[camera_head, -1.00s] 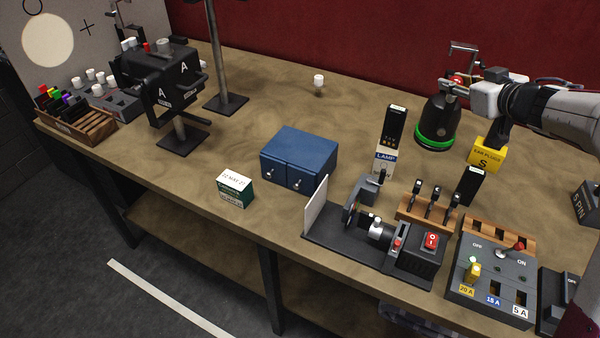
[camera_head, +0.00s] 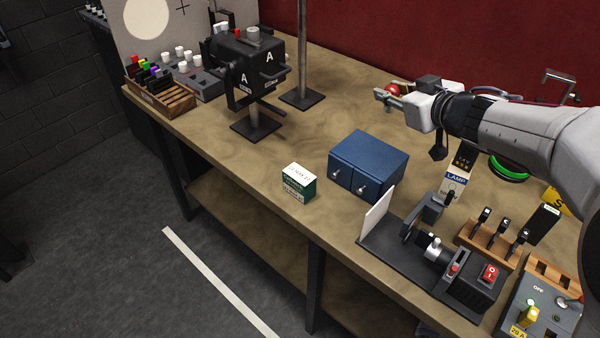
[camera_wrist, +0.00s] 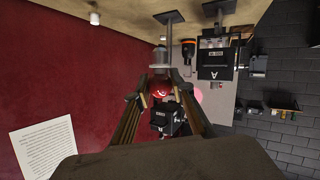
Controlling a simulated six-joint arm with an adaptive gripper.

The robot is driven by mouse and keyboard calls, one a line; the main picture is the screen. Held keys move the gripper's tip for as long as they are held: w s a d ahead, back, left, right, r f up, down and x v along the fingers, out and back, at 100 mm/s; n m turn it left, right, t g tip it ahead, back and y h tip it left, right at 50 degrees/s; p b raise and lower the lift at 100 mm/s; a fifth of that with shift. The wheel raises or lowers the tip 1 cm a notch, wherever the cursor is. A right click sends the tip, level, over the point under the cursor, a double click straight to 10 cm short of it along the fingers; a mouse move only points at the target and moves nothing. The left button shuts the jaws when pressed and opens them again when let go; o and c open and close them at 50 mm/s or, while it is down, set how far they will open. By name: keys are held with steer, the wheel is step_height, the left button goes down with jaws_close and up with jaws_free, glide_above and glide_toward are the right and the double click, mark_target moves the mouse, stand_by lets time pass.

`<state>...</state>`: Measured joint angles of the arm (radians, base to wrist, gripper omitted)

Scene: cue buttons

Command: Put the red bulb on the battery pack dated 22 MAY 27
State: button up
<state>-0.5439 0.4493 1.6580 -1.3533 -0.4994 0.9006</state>
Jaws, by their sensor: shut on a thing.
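My gripper (camera_head: 388,98) is shut on the red bulb (camera_head: 393,90) and holds it in the air beyond the blue box. In the wrist view the red bulb (camera_wrist: 160,88) shows between the two fingers, with a pale clear part above it. A dark green box with a white top (camera_head: 298,182) stands on the table to the left of the blue box. Its top bears a date that seems to read MAY 27; the day is too small to be sure of. Nothing stands on it. My gripper is well above and beyond it, to its right.
The blue two-drawer box (camera_head: 368,164) stands right of the green box. A black device marked A (camera_head: 256,70) and a pole base (camera_head: 303,99) stand to the left and behind. A motor rig (camera_head: 440,260) is at the front right. Table left of the green box is clear.

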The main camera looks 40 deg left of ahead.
steer(key=s+a+n+g+y, duration=0.1)
steer(key=s+a+n+g, duration=0.2)
steer(key=s+a, duration=1.1)
glide_above(299, 173)
steer(key=shift+m, duration=0.3)
steer(key=shift+f, duration=2.75)
steer(key=shift+f, duration=3.1)
steer(key=shift+f, duration=1.9)
steer(key=shift+f, duration=0.1)
